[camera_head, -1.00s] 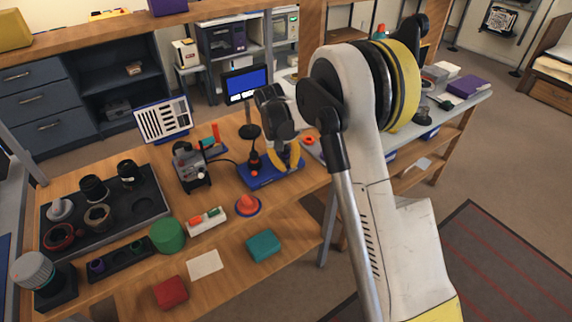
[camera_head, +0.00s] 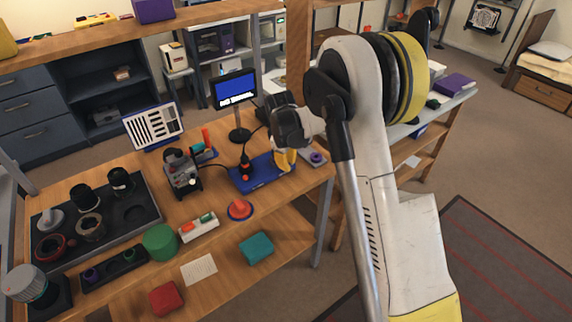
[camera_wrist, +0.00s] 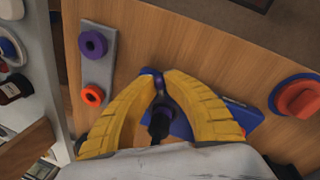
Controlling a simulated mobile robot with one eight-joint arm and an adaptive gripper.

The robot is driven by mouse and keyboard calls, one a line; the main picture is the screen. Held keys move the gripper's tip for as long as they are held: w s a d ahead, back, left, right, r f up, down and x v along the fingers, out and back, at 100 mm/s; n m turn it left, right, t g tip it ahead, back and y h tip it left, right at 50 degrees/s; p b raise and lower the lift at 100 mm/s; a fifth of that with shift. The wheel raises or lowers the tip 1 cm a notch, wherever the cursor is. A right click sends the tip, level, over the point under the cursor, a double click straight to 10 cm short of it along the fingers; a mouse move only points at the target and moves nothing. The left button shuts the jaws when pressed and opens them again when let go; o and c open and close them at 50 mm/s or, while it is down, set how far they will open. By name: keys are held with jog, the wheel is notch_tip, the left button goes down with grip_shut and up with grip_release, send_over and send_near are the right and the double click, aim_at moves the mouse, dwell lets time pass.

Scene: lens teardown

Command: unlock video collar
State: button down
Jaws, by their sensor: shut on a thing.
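A blue base (camera_head: 248,178) with a dark upright part (camera_head: 245,166) stands near the back right of the wooden bench. My gripper (camera_head: 285,160) is low over the right end of this base. The blue base (camera_wrist: 182,126) shows behind and beside the fingers. I take the purple-tipped piece for the video collar, but no label shows. Its lower part is partly hidden by the fingers, so I cannot tell how it is seated.
A monitor (camera_head: 235,90) stands behind. A black parts tray (camera_head: 140,229) fills the bench's left.

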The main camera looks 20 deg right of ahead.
jog(key=shift+w+d+n, duration=0.1)
jog(key=shift+d+n, duration=0.05)
jog(key=shift+n, duration=0.35)
jog(key=c, duration=1.6)
grip_release()
jog(key=shift+w, duration=0.1)
jog(key=shift+c, duration=0.2)
notch_tip(320, 180, up, 12)
jog(key=s+a, duration=0.1)
jog(key=s, duration=0.1)
jog(key=shift+a+f, duration=0.15)
jog(key=shift+a, duration=0.05)
